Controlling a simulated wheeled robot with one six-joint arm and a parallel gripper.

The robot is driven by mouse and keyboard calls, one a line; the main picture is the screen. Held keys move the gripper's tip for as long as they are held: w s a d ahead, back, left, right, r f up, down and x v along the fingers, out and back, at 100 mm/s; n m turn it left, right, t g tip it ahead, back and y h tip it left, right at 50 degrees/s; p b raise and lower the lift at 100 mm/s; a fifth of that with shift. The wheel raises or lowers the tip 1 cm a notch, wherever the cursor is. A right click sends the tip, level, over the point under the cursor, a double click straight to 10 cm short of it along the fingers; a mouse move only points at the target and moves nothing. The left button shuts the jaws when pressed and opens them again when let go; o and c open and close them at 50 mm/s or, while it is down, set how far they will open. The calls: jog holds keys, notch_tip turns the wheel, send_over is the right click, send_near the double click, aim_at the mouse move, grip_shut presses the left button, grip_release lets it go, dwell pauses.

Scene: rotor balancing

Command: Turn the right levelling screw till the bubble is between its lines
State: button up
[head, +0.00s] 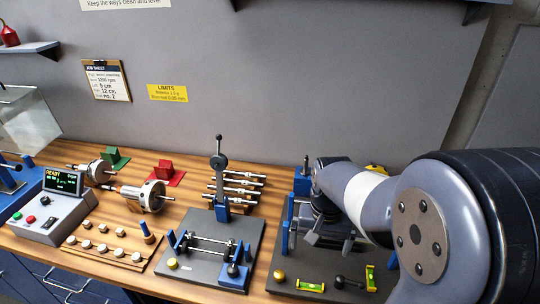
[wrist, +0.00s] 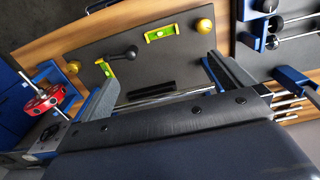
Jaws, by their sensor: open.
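The balancing stand has a dark base plate (head: 262,291), which also shows in the wrist view (wrist: 180,58). In the wrist view a yellow screw knob (wrist: 73,67) stands at the plate's left end; this appears to be the right levelling screw, hidden behind my arm in the head view. A yellow-green level (wrist: 105,68) lies near it, also in the head view (head: 370,277). The other yellow knob (wrist: 205,25) and level (wrist: 160,34) are at the opposite end. The bubbles are too small to read. My gripper (wrist: 160,73) is open and empty above the plate, apart from both knobs.
A black ball-ended lever (wrist: 122,53) stands between the levels. Blue posts and a rail (wrist: 160,97) lie close to my fingers. A red disc (wrist: 40,101) is at the wrist view's left. Another stand (head: 190,272) is left of this one in the head view.

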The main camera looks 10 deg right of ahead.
notch_tip(320, 180, down, 10)
jog(key=b, duration=0.7)
jog(key=shift+f, duration=0.2)
notch_tip(320, 180, up, 3)
jog(key=p, duration=0.2)
jog(key=shift+r+p, duration=0.2)
jog(key=shift+p, duration=0.15)
jog(key=shift+f, duration=0.2)
